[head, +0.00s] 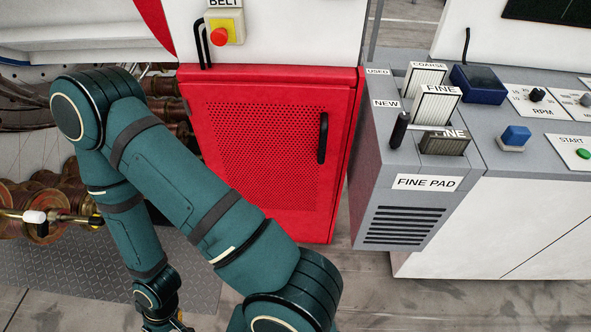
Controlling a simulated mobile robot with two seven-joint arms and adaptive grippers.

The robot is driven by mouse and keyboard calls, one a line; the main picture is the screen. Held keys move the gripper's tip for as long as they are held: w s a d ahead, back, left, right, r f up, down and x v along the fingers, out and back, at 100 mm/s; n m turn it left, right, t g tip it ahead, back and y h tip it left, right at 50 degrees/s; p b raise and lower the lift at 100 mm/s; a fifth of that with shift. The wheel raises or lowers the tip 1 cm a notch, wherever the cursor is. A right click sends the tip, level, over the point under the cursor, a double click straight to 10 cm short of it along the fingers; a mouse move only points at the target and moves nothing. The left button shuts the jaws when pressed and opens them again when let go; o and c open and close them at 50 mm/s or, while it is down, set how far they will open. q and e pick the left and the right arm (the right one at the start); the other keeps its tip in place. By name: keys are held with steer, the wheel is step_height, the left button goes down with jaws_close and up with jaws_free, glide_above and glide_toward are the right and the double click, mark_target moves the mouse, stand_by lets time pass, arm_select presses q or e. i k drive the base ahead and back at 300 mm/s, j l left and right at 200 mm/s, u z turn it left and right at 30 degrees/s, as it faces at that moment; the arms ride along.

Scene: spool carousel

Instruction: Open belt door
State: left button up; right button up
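The belt door is a red panel with a perforated face (232,165), below a "BELT" label (223,3). It looks closed, flush in its red frame. Its black vertical handle (323,138) is on the right side of the panel, with nothing touching it. One of my green arms crosses the left and lower part of the head view and hides the door's lower left. Its wrist runs off the bottom edge, and no gripper fingers show. My other arm's gripper is not in view.
A red stop button (219,36) on a yellow box sits above the door. Right of it stands a grey console (388,190) with "FINE PAD" label and pad slots. Spools (42,225) fill the left side. Floor before the door's right side is clear.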

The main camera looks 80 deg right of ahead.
mark_target(278, 145)
steer(key=z, duration=2.3)
